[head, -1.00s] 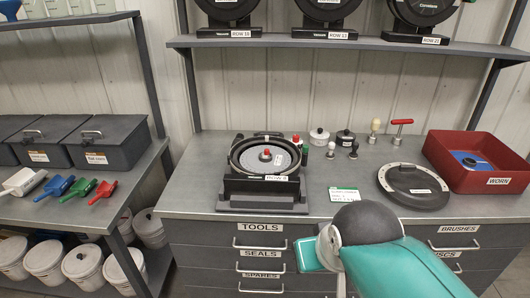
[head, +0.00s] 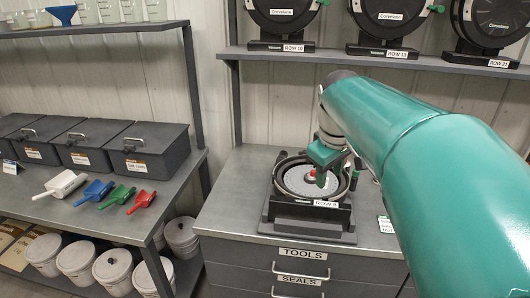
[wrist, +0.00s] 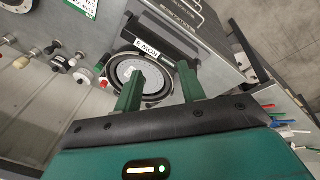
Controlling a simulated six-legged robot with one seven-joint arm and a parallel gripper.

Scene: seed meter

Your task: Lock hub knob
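The seed meter (head: 305,212) stands on the grey bench with its round housing tilted up and a grey perforated disc (head: 297,181) inside. The red hub knob (head: 312,173) shows at the disc's middle in the head view, partly covered by my gripper. My gripper (head: 322,178) hangs just in front of the disc, beside or over the knob; I cannot tell if it touches. In the wrist view my gripper (wrist: 159,70) is open, its two green fingers well apart. The disc (wrist: 128,72) shows behind the left finger there, and the knob is not visible.
A shelf (head: 380,57) with several spare meters runs above the bench. Lidded dark boxes (head: 150,150) and coloured scoops (head: 140,201) sit on the left table. My arm covers the bench's right part.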

